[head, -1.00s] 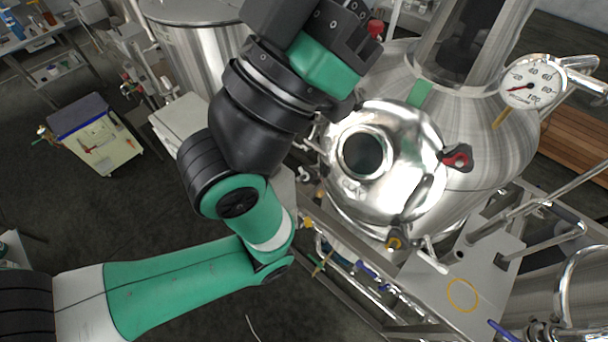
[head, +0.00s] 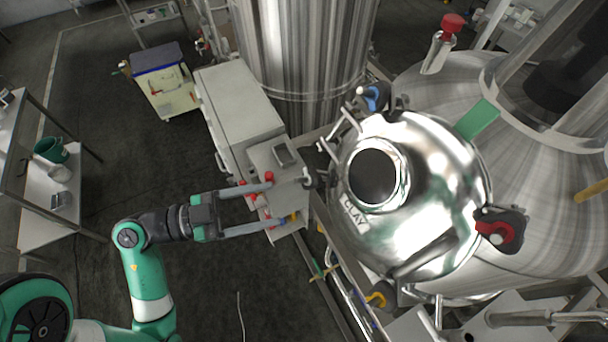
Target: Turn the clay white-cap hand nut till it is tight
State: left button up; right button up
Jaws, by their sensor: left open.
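The round steel hatch marked CLAY (head: 440,165) sits closed on the tank, with a dark round sight glass in it. Dark hand nuts sit around its rim: one with blue (head: 375,97) at the top, one with red (head: 499,232) at the right, one with yellow (head: 381,295) at the bottom. A small dark knob with a pale part (head: 311,178) shows at the left rim; it may be the white-cap hand nut, but its cap colour is unclear. My left gripper (head: 282,198) is open and empty, left of this knob, fingers pointing toward it, apart from it.
A pale cabinet with a grey box (head: 272,158) and red knobs lies behind my left gripper in the picture. A tall steel tank (head: 305,45) stands at the top. Pipes and rails run below the hatch. Open floor (head: 240,285) lies at the lower left.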

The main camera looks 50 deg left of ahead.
aim_at(303, 182)
pick_arm(q)
jog(key=w, duration=0.3)
jog(key=w+f+n+y, duration=0.1)
jog(key=w, duration=0.2)
jog(key=w+n+y, duration=0.1)
jog(key=w, duration=0.2)
jog(key=shift+w+f+t, duration=0.25)
jog(key=shift+w+t, duration=0.15)
